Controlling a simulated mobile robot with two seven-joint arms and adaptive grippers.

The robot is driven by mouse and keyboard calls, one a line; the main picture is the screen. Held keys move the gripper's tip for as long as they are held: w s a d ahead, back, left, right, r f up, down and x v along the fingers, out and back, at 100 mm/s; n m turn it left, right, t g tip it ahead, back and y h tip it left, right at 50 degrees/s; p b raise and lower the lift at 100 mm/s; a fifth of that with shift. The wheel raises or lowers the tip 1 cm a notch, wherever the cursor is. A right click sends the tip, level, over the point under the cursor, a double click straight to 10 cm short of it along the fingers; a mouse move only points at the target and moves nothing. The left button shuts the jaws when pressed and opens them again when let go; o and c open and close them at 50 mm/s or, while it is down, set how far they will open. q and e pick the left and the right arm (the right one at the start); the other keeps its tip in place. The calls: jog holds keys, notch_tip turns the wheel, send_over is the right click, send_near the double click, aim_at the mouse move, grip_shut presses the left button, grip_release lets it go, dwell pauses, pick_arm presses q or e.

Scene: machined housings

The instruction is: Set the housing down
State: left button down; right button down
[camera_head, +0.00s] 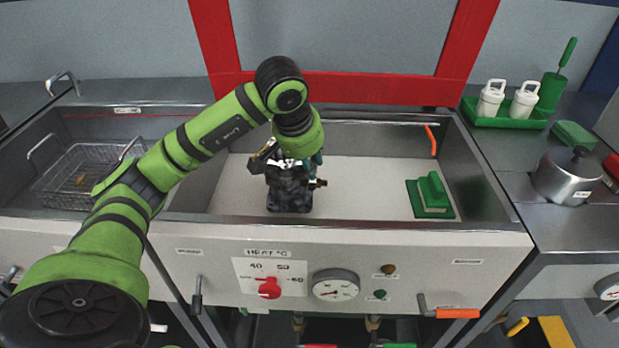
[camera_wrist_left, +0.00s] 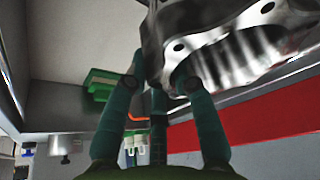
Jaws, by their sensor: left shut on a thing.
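The housing (camera_head: 289,193) is a dark metal block in the middle of the wide basin (camera_head: 365,192) in the head view. My left gripper (camera_head: 290,163) is above it and shut on its upper part. In the left wrist view the housing (camera_wrist_left: 235,50) is shiny machined metal with bolt holes and a ribbed opening. The teal fingers of my left gripper (camera_wrist_left: 162,85) are against its edge there. I cannot tell whether the housing's underside touches the basin floor. My right gripper is not in view.
A green block with a handle (camera_head: 431,196) lies at the basin's right. A wire basket (camera_head: 80,178) sits in the left basin. White containers (camera_head: 490,100) stand in a green tray at the back right, near a metal pot (camera_head: 566,178). The pale floor between housing and green block is clear.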

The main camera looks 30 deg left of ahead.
aim_at(309, 182)
pick_arm(q)
jog(key=shift+f, duration=1.9)
jog(key=c, duration=1)
grip_release()
jog(key=shift+f, duration=0.15)
jog(key=v, duration=1.2)
jog(key=shift+s, duration=0.1)
